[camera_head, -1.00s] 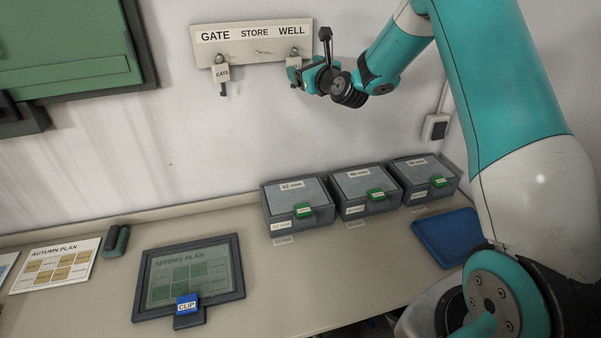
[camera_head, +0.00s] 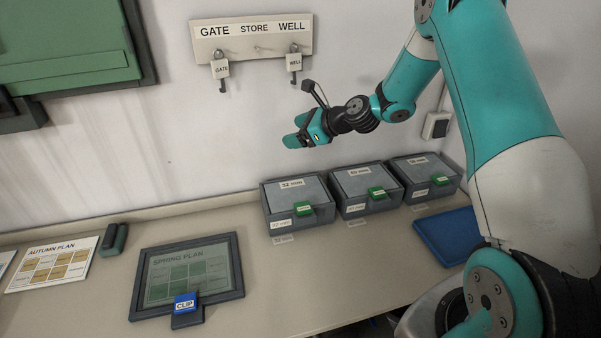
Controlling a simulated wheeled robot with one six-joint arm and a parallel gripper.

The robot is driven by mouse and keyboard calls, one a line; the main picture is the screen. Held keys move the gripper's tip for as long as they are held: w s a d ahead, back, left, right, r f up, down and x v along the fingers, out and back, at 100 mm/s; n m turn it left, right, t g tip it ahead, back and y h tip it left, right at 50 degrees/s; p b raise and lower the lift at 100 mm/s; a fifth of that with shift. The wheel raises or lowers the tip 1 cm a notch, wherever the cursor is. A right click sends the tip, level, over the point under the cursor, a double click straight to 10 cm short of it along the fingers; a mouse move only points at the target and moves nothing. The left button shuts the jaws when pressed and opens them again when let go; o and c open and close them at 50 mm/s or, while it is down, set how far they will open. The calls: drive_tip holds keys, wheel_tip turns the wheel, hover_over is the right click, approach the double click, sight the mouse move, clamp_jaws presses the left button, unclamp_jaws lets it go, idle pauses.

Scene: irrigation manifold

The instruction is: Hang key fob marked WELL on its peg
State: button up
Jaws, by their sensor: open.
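The key fob marked WELL (camera_head: 294,63) hangs at the right end of the white peg board (camera_head: 232,46), under the WELL label. A dark key shows below the fob. Its peg is mostly hidden by the top of the fob. My gripper (camera_head: 291,131) is open and empty, below the fob and apart from it, in front of the wall. The fob marked GATE (camera_head: 221,69) hangs under the GATE label. The STORE peg (camera_head: 258,48) in the middle is bare.
Several grey lidded boxes with green tags, including the 32 mm box (camera_head: 297,203), stand at the back of the bench below my gripper. A blue tray (camera_head: 447,236) lies at right. The framed SPRING PLAN (camera_head: 239,264) with a blue CLIP (camera_head: 186,304) lies at front.

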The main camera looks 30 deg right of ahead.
drive_tip(key=shift+s+a+f+n+g, duration=1.1)
drive_tip(key=shift+s+f+n+g, duration=1.75)
drive_tip(key=shift+f+n+g, duration=1.7)
drive_tip(key=s+a+r+n+g+h+b, duration=0.1)
drive_tip(key=s+a+r+n+h+b, duration=0.15)
drive_tip(key=s+a+r+n, duration=0.95)
drive_tip(key=s+a+r+n+b, duration=0.1)
drive_tip(key=s+n, duration=0.5)
drive_tip(key=s, duration=0.4)
drive_tip(key=s+a+r+n+b, duration=0.1)
drive_tip(key=s+r+n+b, duration=0.1)
drive_tip(key=s+n, duration=0.4)
drive_tip(key=s+h, duration=0.1)
drive_tip(key=s, duration=0.3)
drive_tip(key=shift+s+a+r, duration=0.2)
drive_tip(key=shift+s+a, duration=0.1)
drive_tip(key=shift+s, duration=0.05)
